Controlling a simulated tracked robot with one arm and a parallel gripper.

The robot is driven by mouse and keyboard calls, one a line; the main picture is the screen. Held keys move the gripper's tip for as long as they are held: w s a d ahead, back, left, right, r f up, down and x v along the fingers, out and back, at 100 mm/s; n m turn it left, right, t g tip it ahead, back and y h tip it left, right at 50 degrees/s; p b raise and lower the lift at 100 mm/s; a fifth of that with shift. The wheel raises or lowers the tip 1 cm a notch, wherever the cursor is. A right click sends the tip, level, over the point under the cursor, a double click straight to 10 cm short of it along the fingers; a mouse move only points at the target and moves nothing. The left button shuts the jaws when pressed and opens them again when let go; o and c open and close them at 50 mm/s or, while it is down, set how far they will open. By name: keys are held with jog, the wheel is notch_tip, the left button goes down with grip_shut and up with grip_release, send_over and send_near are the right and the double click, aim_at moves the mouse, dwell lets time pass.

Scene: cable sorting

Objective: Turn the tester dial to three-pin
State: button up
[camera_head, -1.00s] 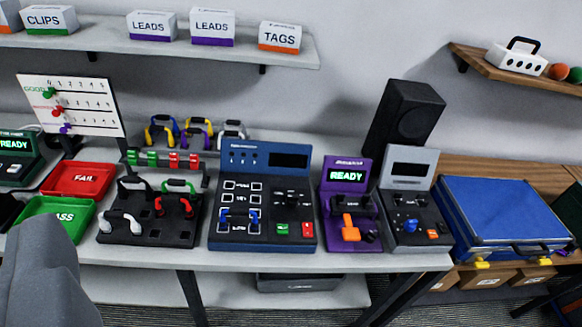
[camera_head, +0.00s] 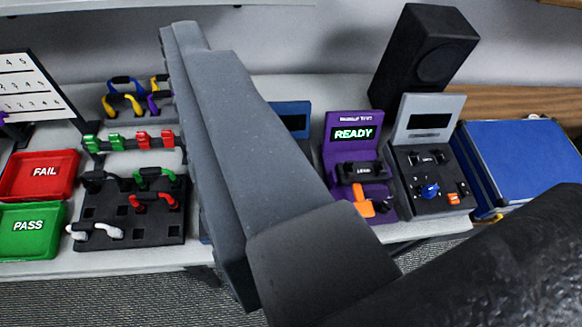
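The blue tester (camera_head: 293,118) at the middle of the bench is mostly hidden behind my grey arm; only the top right of its panel and dark display shows. Any dial on it is hidden now. To its right stands a purple unit (camera_head: 333,156) with a green READY display and an orange lever (camera_head: 363,201). Right of that is a grey and black unit (camera_head: 403,183) with a blue knob (camera_head: 429,191) and an orange switch. Their small markings are too blurred to read. I cannot make out my gripper's fingers in this view.
A black speaker (camera_head: 423,55) and a blue case (camera_head: 528,165) stand at the right. Left are the red FAIL tray (camera_head: 17,177), the green PASS tray (camera_head: 10,246) and a black cable board (camera_head: 105,214). Coloured cables sit on a rack behind. A shelf edge crosses above.

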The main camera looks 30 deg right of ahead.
jog(key=w+d+f+n+g+p, duration=0.1)
jog(key=w+d+f+g+p, duration=0.3)
jog(key=w+f, duration=0.5)
jog(key=w+d+f+n+g+p, duration=0.1)
jog(key=w+d+f+g+p, duration=0.25)
jog(key=w+d+f, duration=0.6)
jog(key=w+d+f+n+g+p, duration=0.15)
jog(key=d+f+g, duration=0.25)
jog(key=f, duration=0.6)
jog(key=w+d+f+g+p, duration=0.2)
jog(key=d+f+g+p, duration=0.15)
jog(key=f, duration=0.55)
jog(key=shift+g+y, duration=0.3)
notch_tip(320, 180, down, 14)
jog(key=shift+r, duration=0.2)
